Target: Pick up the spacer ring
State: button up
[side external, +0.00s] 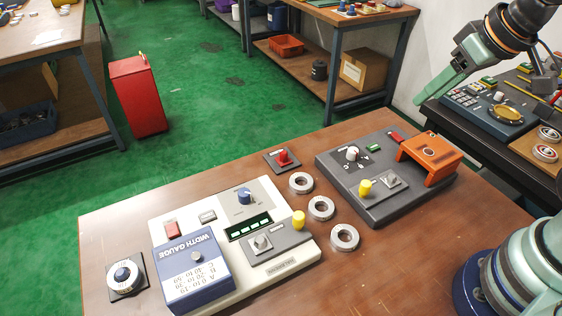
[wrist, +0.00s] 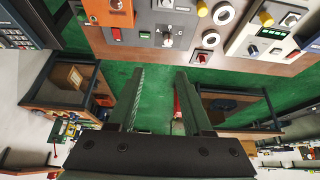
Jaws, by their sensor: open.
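Three similar pale metal rings lie flat in a loose row on the brown table: a far ring (side external: 292,186), a middle ring (side external: 312,212) and a near ring (side external: 335,243). I cannot tell which is the spacer ring. Another pale ring (side external: 113,281) sits around a post on a dark plate at the left. My gripper (side external: 428,97) is raised at the upper right, well away from the rings. In the wrist view my gripper (wrist: 160,72) is open with nothing between its fingers. Two rings show there at the top, right of the fingers (wrist: 210,39).
The dark control box (side external: 335,170) with an orange bridge (side external: 429,150) stands right of the rings. The pale width gauge console (side external: 290,262) with its blue block (side external: 190,275) stands left. A red knob on a plate (side external: 283,158) is behind the far ring.

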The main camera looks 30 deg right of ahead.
jog(key=o, duration=0.8)
jog(key=m+g, duration=0.6)
jog(key=m, duration=1.2)
send_over(321, 211)
notch_tip(321, 211, down, 13)
jog(key=shift+m, duration=0.3)
notch_tip(321, 211, down, 12)
jog(key=shift+r, duration=0.1)
